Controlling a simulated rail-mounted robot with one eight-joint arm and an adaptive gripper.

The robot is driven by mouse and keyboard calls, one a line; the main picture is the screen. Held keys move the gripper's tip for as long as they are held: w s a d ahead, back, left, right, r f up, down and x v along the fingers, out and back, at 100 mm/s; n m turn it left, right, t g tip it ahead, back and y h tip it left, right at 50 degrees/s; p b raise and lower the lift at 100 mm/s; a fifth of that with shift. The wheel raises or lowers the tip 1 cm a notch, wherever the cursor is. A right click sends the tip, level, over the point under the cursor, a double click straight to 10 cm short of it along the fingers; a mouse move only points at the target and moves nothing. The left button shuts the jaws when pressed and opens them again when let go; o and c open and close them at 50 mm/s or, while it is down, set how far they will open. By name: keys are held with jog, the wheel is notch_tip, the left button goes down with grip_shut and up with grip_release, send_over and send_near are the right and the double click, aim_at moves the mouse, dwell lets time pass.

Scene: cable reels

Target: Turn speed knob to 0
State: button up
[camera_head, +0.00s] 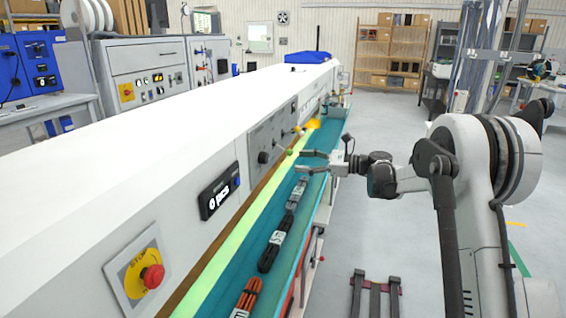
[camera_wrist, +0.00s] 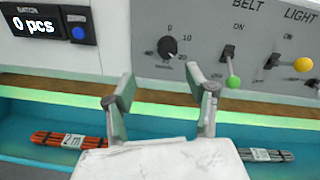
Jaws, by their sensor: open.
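The speed knob (camera_wrist: 166,48) is a small black dial on the grey control panel (camera_wrist: 215,30), with 0 marked above it and other numbers around it. Its exact pointer setting is too small to read surely. In the head view the knob (camera_head: 263,157) sits on the machine's side panel. My gripper (camera_wrist: 160,80) is open and empty, its two fingers apart just below and in front of the knob in the wrist view. In the head view my gripper (camera_head: 303,161) hangs over the belt side, apart from the panel.
A display (camera_wrist: 45,24) reads 0 pcs. Cable bundles (camera_wrist: 70,141) lie on the teal belt (camera_head: 225,270). A red stop button (camera_head: 152,277) is nearer.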

aim_at(268, 159)
jog(key=shift+m+y, duration=0.3)
jog(key=shift+m, duration=0.1)
jog(key=x, duration=0.4)
jog(key=w+f+x, duration=0.1)
jog(key=x, duration=0.3)
jog(key=b+x, duration=0.1)
jog(key=x, duration=0.3)
jog(key=shift+w+f, duration=0.2)
jog(key=shift+w, duration=0.2)
jog(key=c, duration=1.1)
